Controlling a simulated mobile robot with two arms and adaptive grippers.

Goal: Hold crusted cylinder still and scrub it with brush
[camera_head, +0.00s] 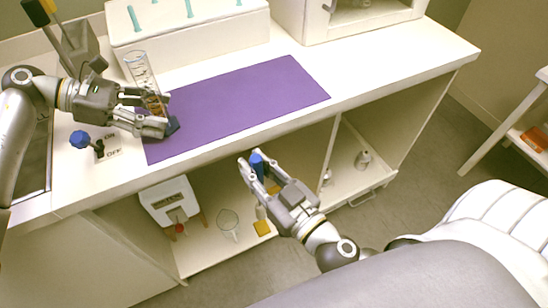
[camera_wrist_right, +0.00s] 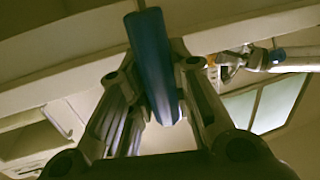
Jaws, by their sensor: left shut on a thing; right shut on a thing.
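The crusted cylinder (camera_head: 143,72) is a clear, tall glass with brown crust low inside and a dark blue base (camera_head: 173,125). It is at the left end of the purple mat and leans in the picture. My left gripper (camera_head: 162,114) is shut around its lower part, just above the base. My right gripper (camera_head: 259,176) is in front of the counter's front edge, shut on a blue handle, which I take as the brush (camera_head: 257,163). The handle also shows in the right wrist view (camera_wrist_right: 152,60) between the fingers. I cannot see bristles.
The purple mat (camera_head: 235,100) is otherwise bare. A white rack (camera_head: 190,32) with teal pegs stands behind it. A blue-knobbed valve (camera_head: 80,139) and a sink (camera_head: 35,165) are at the left. Open shelves below the counter hold a white box (camera_head: 170,198) and glassware (camera_head: 228,222).

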